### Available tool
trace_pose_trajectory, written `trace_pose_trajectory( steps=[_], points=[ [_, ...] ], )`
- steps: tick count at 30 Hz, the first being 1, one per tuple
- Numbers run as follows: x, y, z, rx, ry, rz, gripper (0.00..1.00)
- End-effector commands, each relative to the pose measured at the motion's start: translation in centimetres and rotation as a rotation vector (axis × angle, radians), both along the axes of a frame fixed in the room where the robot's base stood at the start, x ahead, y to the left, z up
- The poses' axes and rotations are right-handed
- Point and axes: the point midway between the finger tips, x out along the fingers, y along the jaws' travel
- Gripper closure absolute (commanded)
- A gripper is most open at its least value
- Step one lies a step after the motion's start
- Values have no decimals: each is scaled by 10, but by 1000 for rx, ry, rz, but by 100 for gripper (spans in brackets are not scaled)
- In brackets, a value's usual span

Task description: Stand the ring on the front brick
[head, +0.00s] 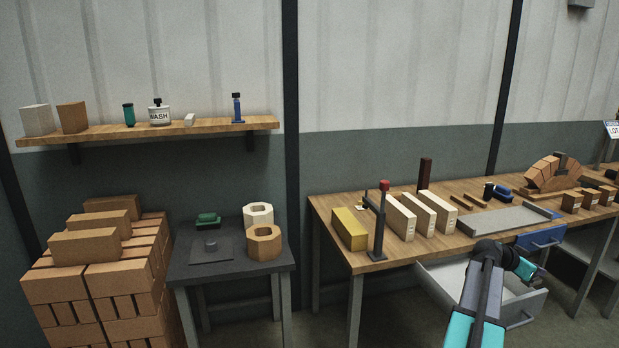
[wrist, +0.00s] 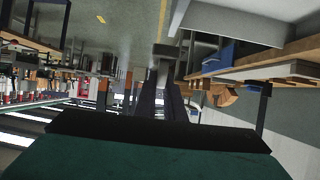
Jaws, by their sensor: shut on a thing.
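My gripper (wrist: 162,85) shows dark fingers in the wrist view, shut on a grey piece (wrist: 165,52) that I cannot identify. The fingertips are not clear in the head view.
A pale open drawer (head: 448,284) and a blue drawer (head: 541,238) are under the workbench. A red-topped post (head: 379,230) stands at the bench's front edge beside cream blocks (head: 401,217). The side table (head: 195,268) also holds a green object (head: 207,219).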

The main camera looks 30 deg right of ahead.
Motion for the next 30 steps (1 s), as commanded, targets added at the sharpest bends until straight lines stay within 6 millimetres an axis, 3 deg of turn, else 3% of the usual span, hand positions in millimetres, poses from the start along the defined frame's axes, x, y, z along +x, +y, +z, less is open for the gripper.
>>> trace_pose_trajectory(
  steps=[5, 20, 23, 30],
  points=[
    [2, 1, 0, 0, 0, 2, 100],
    [72, 26, 4, 0, 0, 90, 100],
    [93, 35, 7, 0, -1, 117, 100],
    [164, 72, 18, -1, -1, 212, 100]
  ],
)
